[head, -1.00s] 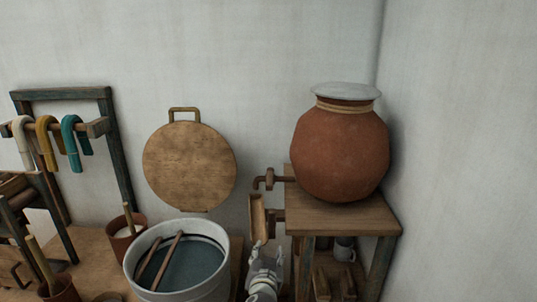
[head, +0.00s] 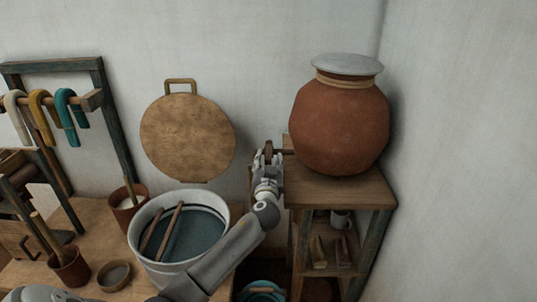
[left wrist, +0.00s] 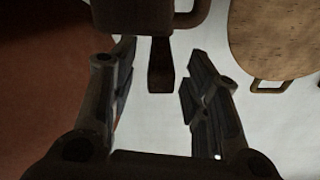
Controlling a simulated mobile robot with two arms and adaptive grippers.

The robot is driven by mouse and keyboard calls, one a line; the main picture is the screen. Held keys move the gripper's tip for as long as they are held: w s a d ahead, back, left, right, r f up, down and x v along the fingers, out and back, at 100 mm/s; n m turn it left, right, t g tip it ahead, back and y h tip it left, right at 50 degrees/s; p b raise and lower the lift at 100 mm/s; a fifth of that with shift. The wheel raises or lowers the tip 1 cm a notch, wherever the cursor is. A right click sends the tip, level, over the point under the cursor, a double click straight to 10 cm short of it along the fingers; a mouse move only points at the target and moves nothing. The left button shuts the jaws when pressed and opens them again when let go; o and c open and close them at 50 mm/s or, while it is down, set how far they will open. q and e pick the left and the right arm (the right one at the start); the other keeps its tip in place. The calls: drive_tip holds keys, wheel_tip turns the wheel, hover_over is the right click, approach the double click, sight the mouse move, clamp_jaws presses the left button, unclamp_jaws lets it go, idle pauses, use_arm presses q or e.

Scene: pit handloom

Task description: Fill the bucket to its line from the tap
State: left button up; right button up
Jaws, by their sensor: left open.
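A brown tap (head: 287,151) juts left from the foot of a big clay pot (head: 340,125) on a wooden stand. My left gripper (head: 267,157) is at the tap, open. In the left wrist view, a narrow dark brown piece of the tap (left wrist: 161,66) stands between the spread fingers, with a gap on both sides. A white bucket-like vessel (head: 143,225) holds bluish liquid, with two sticks in it and a dark band inside near its rim. It stands left of the tap, partly behind my forearm. My right gripper is not in view.
A round wooden board (head: 187,138) is on the wall behind. The wooden stand (head: 350,188) has a lower shelf with a mug. A dark round container with teal stuff (head: 262,291) is low beside the stand. Brown pots (head: 70,268) and a small bowl (head: 114,274) are at left.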

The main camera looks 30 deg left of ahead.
sight(268, 156)
use_arm(q)
drive_tip(key=shift+x, duration=1.75)
clamp_jaws()
